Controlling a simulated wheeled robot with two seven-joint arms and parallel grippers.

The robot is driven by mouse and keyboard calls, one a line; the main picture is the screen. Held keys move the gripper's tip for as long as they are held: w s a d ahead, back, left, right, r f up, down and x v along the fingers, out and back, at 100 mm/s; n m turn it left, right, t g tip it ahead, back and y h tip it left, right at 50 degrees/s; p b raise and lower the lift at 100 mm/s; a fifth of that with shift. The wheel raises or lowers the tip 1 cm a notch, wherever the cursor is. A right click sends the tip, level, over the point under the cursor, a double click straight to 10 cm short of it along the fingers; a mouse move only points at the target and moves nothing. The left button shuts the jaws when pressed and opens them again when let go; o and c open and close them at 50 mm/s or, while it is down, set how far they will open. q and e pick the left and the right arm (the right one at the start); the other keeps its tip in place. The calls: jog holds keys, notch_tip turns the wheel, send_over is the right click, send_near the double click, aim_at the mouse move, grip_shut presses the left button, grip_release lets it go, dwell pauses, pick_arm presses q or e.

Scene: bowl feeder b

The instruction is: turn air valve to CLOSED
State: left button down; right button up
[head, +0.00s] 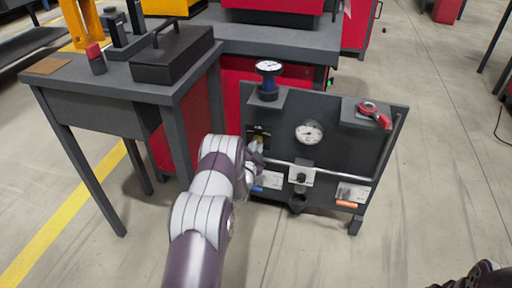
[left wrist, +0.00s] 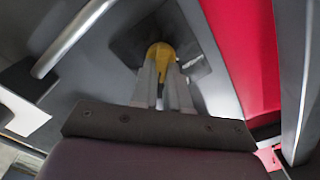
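The air valve has a yellow handle (head: 259,140) on the upper left part of the dark upright panel (head: 345,155). In the left wrist view, the yellow handle (left wrist: 160,50) stands in front of a dark square plate. My left gripper (head: 256,154) reaches the panel at the valve and hides part of it. In the left wrist view, the left gripper's two fingers (left wrist: 161,78) lie close on both sides of the handle and appear shut on it. The valve's markings are too small to read. At the lower right, a dark part of my right arm shows; its fingers cannot be made out.
A dark table (head: 130,90) stands close left of my left arm. Floor right of the panel is clear.

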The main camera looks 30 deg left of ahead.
dwell(0.3)
pick_arm(q)
jog(key=shift+s+a+f+n+p, duration=0.15)
jog(key=shift+n+p, duration=0.2)
jog(key=shift+n, duration=2.6)
jog(key=shift+w+a+r+n+p, duration=0.15)
jog(key=shift+n+p, duration=0.25)
jog(key=shift+n, duration=2.6)
jog(key=shift+s+a+f+n+p, duration=0.15)
jog(key=shift+n+p, duration=0.2)
jog(key=shift+n, duration=2.6)
jog(key=c, duration=1.1)
grip_release()
jog(key=p+v, duration=0.5)
jog(key=v, duration=0.7)
jog(key=shift+s, duration=0.4)
